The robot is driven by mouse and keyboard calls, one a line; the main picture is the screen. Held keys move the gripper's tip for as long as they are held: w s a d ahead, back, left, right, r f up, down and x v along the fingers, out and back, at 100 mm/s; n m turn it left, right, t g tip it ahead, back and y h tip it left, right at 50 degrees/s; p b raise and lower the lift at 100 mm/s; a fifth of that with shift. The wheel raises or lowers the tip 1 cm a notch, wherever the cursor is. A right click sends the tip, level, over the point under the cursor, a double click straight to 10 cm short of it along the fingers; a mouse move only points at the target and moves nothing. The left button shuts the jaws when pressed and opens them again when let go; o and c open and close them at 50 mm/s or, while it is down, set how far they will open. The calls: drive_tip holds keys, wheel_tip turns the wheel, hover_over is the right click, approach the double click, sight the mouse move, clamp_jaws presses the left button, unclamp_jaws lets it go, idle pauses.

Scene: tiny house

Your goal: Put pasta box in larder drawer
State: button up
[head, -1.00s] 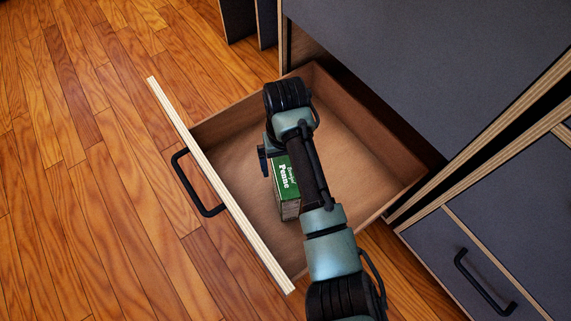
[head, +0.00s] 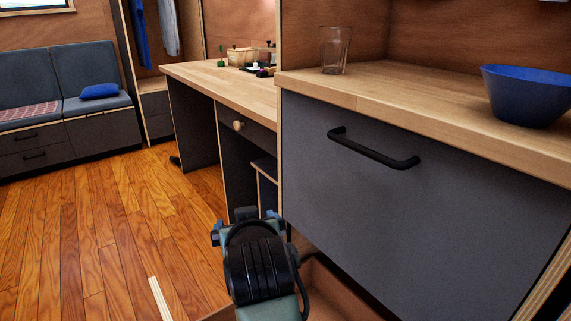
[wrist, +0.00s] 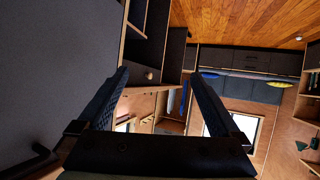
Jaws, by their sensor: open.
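The larder drawer shows only in part at the bottom of the head view, pulled out, with its brown inner wall (head: 340,292) and the pale top edge of its front (head: 160,298) in sight. Most of its inside is cut off or hidden behind my arm. The pasta box is not in view now. My gripper (head: 246,218) is raised at the drawer, near the cabinet's left edge. In the wrist view my gripper (wrist: 160,76) has its two fingers wide apart with nothing between them.
The grey cabinet front (head: 400,200) with a black handle (head: 373,150) stands close on the right. A glass (head: 336,50) and a blue bowl (head: 528,95) stand on its counter. A desk (head: 225,85) is behind. The wooden floor (head: 110,225) at left is clear.

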drive_tip(key=s+d+r+t, duration=0.1)
drive_tip(key=s+r+t, duration=0.15)
drive_tip(key=r, duration=0.65)
drive_tip(key=s+r+t, duration=0.1)
drive_tip(key=r+t, duration=0.3)
drive_tip(key=r, duration=0.5)
drive_tip(key=s+d+r+m+t+h, duration=0.1)
drive_tip(key=s+d+r+t, duration=0.2)
drive_tip(key=s+r, duration=0.5)
drive_tip(key=s+d+r+m+t+h, duration=0.1)
drive_tip(key=s+d+r+m+t, duration=0.1)
drive_tip(key=s+r+t, duration=0.3)
drive_tip(key=s+d+r, duration=0.1)
drive_tip(key=s+r, duration=0.3)
drive_tip(key=r, duration=0.1)
drive_tip(key=shift+r+h, duration=0.15)
drive_tip(key=shift+h, duration=0.15)
drive_tip(key=shift+t, duration=0.25)
